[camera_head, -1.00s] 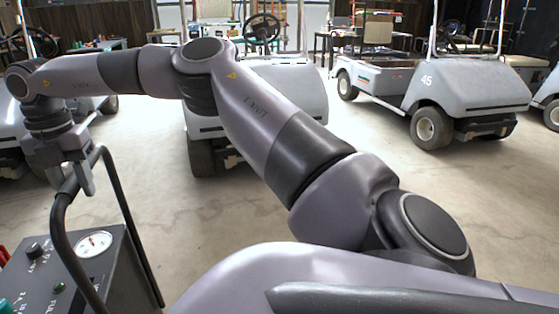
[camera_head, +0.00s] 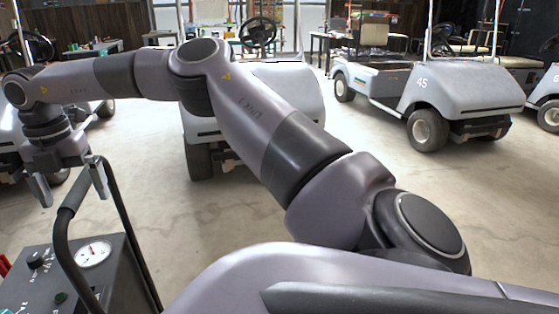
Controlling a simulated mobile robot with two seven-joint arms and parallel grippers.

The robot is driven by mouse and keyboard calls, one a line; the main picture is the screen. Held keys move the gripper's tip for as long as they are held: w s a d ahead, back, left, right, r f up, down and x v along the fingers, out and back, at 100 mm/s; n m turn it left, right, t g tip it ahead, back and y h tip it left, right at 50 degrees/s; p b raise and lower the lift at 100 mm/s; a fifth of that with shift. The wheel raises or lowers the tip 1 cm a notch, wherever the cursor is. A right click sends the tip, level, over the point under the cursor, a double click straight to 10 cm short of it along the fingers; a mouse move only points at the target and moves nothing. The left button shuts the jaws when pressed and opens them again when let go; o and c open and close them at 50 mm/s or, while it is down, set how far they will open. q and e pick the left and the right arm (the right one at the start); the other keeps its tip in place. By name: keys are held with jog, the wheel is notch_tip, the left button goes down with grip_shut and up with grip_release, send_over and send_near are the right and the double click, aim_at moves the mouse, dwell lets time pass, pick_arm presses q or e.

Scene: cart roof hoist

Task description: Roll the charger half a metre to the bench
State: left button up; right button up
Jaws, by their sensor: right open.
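The charger (camera_head: 112,274) stands at the lower left, a dark grey box with a round white gauge (camera_head: 93,254) and knobs on its sloping panel. Its black tubular handle (camera_head: 63,240) rises above the panel. My right arm reaches across the picture from the lower right. My right gripper (camera_head: 73,198) is open at the top of the handle, its fingers pointing down. One finger is left of the bar with a clear gap; the other overlaps the bar's far part. I cannot tell whether that finger touches it. My left gripper is not in view. The charger's lower part is out of frame.
A grey golf cart (camera_head: 296,92) stands behind my arm. Another cart marked 45 (camera_head: 440,95) stands at the right, with one more at the right edge. A further cart is partly hidden at the left. The bare concrete floor (camera_head: 440,205) between is clear. Workbenches line the back.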

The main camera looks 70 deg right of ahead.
notch_tip(320, 180, up, 4)
jog(key=p, duration=0.3)
notch_tip(320, 180, up, 3)
jog(key=p, duration=0.3)
jog(key=shift+r+p, duration=0.15)
jog(key=shift+p, duration=0.15)
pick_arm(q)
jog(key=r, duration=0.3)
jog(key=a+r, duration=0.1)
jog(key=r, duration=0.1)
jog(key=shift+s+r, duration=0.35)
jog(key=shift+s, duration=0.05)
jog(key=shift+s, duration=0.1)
pick_arm(e)
jog(key=shift+s, duration=0.1)
